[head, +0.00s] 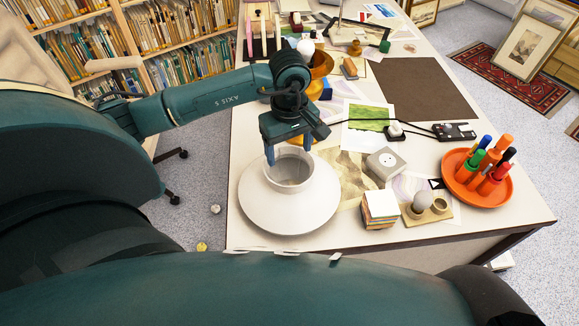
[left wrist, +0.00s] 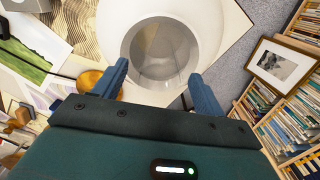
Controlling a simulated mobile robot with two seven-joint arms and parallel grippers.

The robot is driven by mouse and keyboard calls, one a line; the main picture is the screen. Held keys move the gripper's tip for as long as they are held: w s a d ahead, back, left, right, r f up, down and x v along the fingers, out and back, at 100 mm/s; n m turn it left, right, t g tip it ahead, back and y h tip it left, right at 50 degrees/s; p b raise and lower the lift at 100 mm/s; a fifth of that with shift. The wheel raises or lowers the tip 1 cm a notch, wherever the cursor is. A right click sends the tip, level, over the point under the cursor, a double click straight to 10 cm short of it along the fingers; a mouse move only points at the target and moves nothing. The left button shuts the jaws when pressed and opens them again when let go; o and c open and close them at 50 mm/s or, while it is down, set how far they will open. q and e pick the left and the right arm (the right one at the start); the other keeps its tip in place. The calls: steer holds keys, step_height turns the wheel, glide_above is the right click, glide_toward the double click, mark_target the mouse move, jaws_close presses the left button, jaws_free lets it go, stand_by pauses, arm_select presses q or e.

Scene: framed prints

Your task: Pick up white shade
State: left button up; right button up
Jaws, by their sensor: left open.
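The white shade (head: 262,211) stands on the near left part of the table in the head view, with its wide flared side down and its round open neck up. In the left wrist view the shade (left wrist: 207,28) fills the top middle, and I look into its opening. My left gripper (head: 289,150) is open and points down at the neck. In the left wrist view its blue fingers (left wrist: 159,70) appear on either side of the opening. I cannot tell whether they touch the rim. My right gripper is not in view.
Right of the shade are a stack of paper squares (head: 380,208), a white socket box (head: 386,163) and a wooden holder (head: 428,212). An orange tray (head: 497,197) holds several markers. A brass-coloured object (head: 322,66) stands behind my gripper. The table's front edge is close to the shade.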

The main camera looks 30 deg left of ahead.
arm_select(q)
step_height(320, 180, down, 2)
steer(key=shift+f, duration=0.1)
jaws_close()
stand_by(0.8)
